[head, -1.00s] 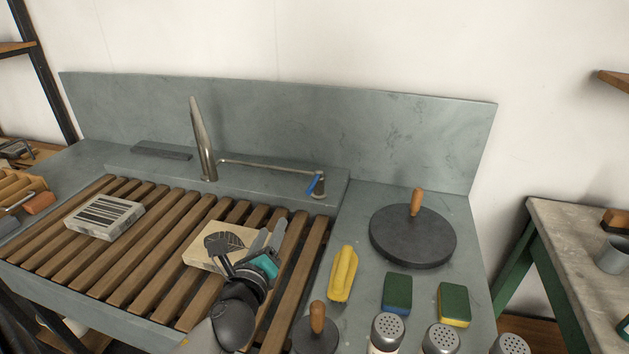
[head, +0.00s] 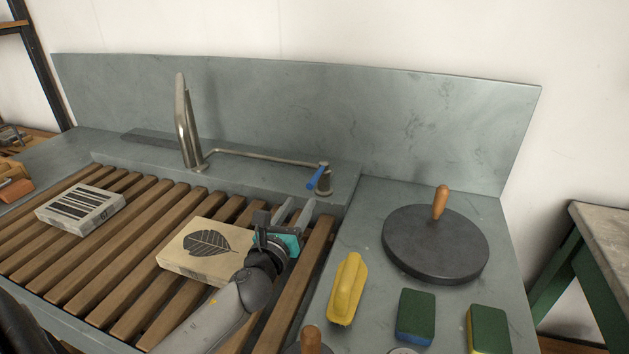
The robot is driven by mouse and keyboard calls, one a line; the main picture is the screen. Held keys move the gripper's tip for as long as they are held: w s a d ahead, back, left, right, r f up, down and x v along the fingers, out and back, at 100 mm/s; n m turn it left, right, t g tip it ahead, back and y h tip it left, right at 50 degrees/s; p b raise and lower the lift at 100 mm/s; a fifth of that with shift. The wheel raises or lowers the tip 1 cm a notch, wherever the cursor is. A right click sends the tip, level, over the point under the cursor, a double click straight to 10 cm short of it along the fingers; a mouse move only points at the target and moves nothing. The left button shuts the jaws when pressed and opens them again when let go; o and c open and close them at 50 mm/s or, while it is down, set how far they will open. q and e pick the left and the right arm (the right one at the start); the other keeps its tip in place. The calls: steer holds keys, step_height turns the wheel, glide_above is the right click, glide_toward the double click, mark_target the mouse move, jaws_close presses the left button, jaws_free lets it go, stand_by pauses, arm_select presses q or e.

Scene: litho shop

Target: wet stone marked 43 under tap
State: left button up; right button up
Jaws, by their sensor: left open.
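A cream stone with a dark leaf print (head: 205,262) lies flat on the wooden slats of the sink. A grey stone with dark stripes (head: 80,207) lies on the slats at the left. I cannot read the number 43 on either stone. The metal tap (head: 185,130) stands behind the slats, its spout left of the leaf stone. A thin pipe leads right to its blue lever (head: 318,178). My left gripper (head: 296,209) is open and empty, just below and left of the lever, apart from it. My left forearm and wrist cover the leaf stone's right edge. My right gripper is out of view.
The slatted rack (head: 120,283) fills the sink. On the right counter are a yellow brush (head: 347,287), a black disc with a wooden knob (head: 435,245), and two green-topped sponges (head: 416,313) (head: 488,330). A backsplash (head: 300,120) rises behind the tap.

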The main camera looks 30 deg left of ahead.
mark_target(314, 177)
arm_select(q)
steer(key=b+x, duration=0.1)
steer(key=x, duration=0.8)
steer(key=shift+w+a+b, duration=0.1)
steer(key=shift+w+b, duration=0.2)
steer(key=shift+w, duration=0.05)
steer(key=shift+x, duration=0.85)
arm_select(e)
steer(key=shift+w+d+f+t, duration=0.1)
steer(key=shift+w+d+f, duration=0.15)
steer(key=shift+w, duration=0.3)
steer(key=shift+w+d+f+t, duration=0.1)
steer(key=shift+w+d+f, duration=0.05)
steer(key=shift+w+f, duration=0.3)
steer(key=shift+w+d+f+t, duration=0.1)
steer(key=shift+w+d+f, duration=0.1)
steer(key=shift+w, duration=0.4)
arm_select(q)
jaws_close()
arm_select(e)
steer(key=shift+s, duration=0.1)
